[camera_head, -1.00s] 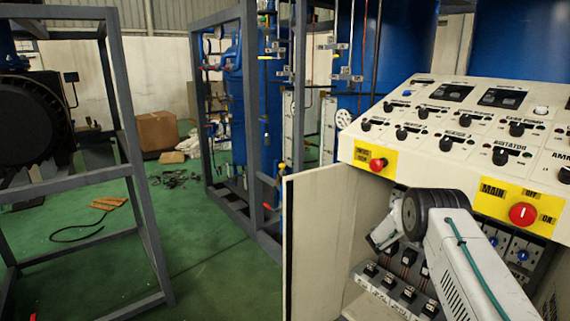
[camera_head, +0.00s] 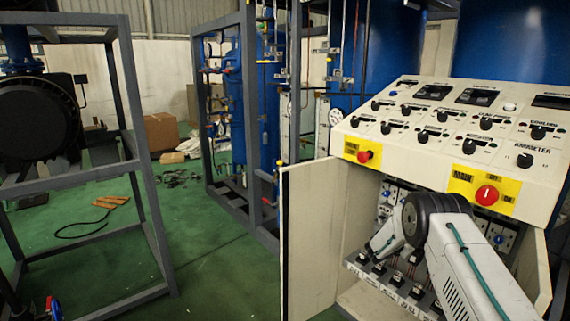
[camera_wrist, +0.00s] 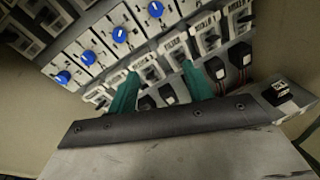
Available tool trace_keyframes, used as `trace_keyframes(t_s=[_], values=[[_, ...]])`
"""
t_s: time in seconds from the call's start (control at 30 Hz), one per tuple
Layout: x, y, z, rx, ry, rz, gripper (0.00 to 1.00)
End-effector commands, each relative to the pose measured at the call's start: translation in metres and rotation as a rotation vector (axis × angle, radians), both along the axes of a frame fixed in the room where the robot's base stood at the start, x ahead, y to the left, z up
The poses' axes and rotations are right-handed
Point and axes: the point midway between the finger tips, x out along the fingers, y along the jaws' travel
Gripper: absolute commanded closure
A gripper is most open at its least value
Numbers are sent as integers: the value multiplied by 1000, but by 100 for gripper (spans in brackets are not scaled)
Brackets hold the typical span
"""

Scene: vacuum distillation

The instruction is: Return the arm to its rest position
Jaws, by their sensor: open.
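My arm (camera_head: 468,260) reaches into the open lower bay of a cream control cabinet (camera_head: 350,128), below the sloped panel. Its dark round joint and pale links show in the head view; the fingertips are not clear there. In the wrist view, my gripper (camera_wrist: 160,70) has two green fingers spread apart with nothing held between them. The fingers point at a row of white breakers (camera_wrist: 177,50) with black switches. Whether they touch any breaker is not clear.
An open cabinet door (camera_head: 308,235) stands left of my arm. The sloped panel carries a red main knob (camera_head: 487,195) and several black knobs. Blue knobs (camera_wrist: 88,57) line the bay. A grey metal frame (camera_head: 150,195) stands left, with green floor (camera_head: 225,265) between it and the door.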

Motion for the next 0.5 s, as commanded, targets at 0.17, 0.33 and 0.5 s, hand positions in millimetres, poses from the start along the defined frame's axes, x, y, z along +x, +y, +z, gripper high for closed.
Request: trace_keyframes(t_s=[0.17, 0.33, 0.5], values=[[-40, -7, -11, 97, -4, -131, 49], [-81, -10, 7, 201, -40, -288, 49], [-127, -6, 42, 308, -97, -454, 49]])
